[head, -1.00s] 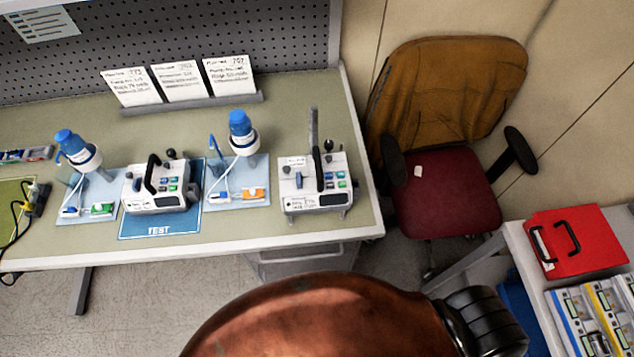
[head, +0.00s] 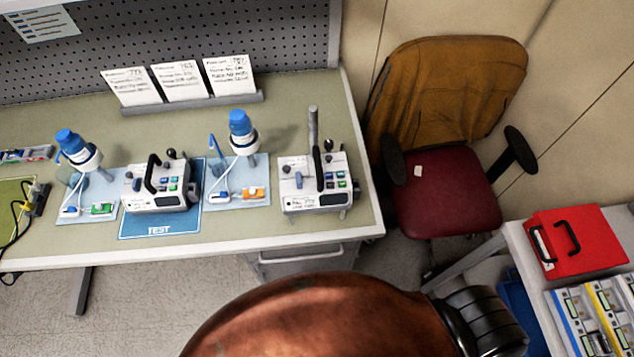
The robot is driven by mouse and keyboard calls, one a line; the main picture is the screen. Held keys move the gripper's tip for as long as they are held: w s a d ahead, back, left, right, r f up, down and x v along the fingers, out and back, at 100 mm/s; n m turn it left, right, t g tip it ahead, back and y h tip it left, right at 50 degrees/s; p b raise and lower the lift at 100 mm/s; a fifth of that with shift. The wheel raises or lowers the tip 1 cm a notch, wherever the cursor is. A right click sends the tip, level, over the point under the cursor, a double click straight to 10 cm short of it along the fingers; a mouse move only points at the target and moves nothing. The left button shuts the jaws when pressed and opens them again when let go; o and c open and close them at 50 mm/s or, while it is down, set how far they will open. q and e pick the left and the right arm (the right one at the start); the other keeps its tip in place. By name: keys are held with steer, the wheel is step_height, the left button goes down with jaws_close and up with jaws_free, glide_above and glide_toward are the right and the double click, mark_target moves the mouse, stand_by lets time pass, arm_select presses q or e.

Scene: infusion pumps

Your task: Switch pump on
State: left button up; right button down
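Two white infusion pumps stand on the bench in the head view. One pump (head: 160,203) sits on a blue mat marked TEST (head: 158,231). It has a black handle, a dark display and coloured buttons. The other pump (head: 314,199) stands near the bench's right end, with its handle raised upright and similar coloured buttons. I cannot tell from their displays whether either pump is on. Neither of my grippers is in view.
Blue-capped bottles (head: 242,132) stand on light blue trays (head: 262,171) beside the pumps. Three cards (head: 180,81) stand behind. A chair (head: 445,205) is right of the bench (head: 110,257). The bench front is clear.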

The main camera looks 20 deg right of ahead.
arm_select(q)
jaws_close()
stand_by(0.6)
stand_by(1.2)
